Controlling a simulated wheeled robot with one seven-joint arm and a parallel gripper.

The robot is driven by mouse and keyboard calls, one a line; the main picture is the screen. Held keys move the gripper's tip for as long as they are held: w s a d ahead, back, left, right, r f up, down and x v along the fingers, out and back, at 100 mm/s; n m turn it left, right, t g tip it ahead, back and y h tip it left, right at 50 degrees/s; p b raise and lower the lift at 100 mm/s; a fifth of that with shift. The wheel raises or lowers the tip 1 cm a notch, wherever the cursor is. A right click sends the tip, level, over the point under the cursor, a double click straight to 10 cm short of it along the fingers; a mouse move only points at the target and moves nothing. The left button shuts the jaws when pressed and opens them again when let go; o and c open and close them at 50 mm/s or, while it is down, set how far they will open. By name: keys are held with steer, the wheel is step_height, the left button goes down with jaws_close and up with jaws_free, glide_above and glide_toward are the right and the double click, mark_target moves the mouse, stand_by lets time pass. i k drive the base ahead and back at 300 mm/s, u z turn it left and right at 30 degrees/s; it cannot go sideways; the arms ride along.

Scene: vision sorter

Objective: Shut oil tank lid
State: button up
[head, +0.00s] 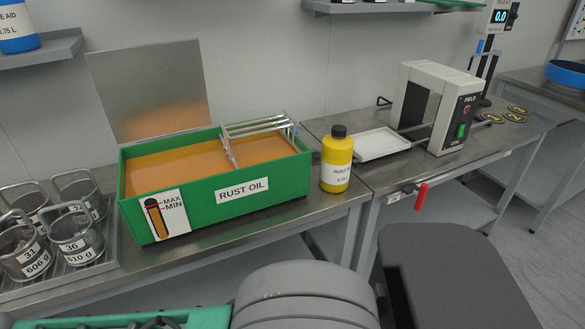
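The oil tank (245,210) is a green box labelled RUST OIL on the metal bench at centre left, filled with orange-brown oil (165,167). Its lid (150,85) is a flat grey metal panel standing open along the tank's back edge, leaning slightly back toward the wall. A metal frame of bars (262,124) lies over the right part of the tank, with a part reaching down toward the oil. My gripper is not in view; grey parts of my own body fill the bottom of the picture.
A yellow bottle (337,160) with a black cap stands right of the tank. A white machine (440,105) with a white tray (380,144) stands at right. A shelf (42,50) juts out at upper left.

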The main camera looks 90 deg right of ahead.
mark_target(151, 91)
steer(key=z, duration=1)
steer(key=k, duration=0.3)
steer(key=z, duration=1.1)
